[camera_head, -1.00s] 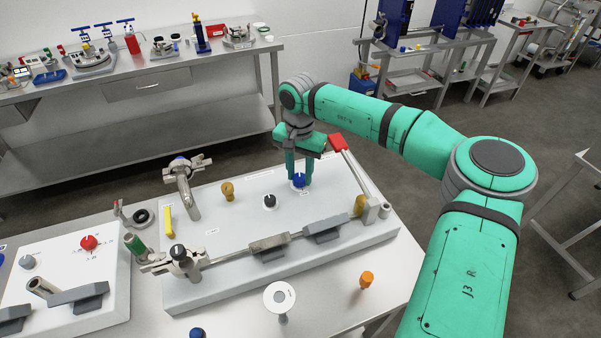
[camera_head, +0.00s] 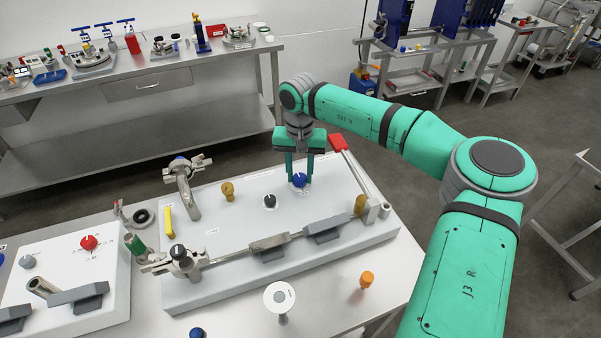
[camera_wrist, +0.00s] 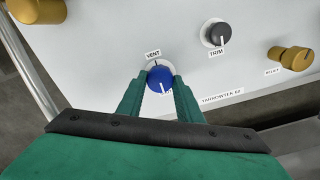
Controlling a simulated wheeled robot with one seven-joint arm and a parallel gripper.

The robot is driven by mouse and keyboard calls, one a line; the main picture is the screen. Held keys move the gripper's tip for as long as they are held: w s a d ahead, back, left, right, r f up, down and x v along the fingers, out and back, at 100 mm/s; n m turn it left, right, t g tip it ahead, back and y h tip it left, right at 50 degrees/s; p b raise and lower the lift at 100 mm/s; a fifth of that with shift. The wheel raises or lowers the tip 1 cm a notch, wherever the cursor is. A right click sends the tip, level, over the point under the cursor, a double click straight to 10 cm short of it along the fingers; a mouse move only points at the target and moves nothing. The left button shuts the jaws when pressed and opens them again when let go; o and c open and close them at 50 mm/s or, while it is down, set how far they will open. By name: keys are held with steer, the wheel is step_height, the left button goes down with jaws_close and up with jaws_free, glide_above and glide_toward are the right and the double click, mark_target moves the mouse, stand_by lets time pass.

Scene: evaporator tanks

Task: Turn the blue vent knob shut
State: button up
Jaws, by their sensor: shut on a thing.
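The blue vent knob (camera_head: 299,180) stands on the light grey panel (camera_head: 240,205), near its back edge. In the wrist view the knob (camera_wrist: 160,78) sits under a "VENT" label, and its white pointer line aims down and slightly right in the picture. My gripper (camera_head: 299,183) reaches down from above with one finger on either side of the knob. In the wrist view both green fingers of my gripper (camera_wrist: 160,98) flank the knob and are shut on it. The faces where they touch the knob are partly hidden.
A black trim knob (camera_head: 269,201) and a brass relief knob (camera_head: 228,190) stand left of the vent knob. A red-ended lever (camera_head: 339,145) rises close on the right, with a brass knob (camera_head: 360,205) near its base. A clamp bar (camera_head: 267,242) runs along the front.

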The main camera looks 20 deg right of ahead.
mark_target(299, 177)
steer(key=shift+w+r, duration=0.1)
steer(key=shift+r, duration=0.05)
steer(key=o, duration=1)
steer(key=shift+o, duration=0.2)
step_height(299, 177, up, 11)
steer(key=shift+f, duration=0.2)
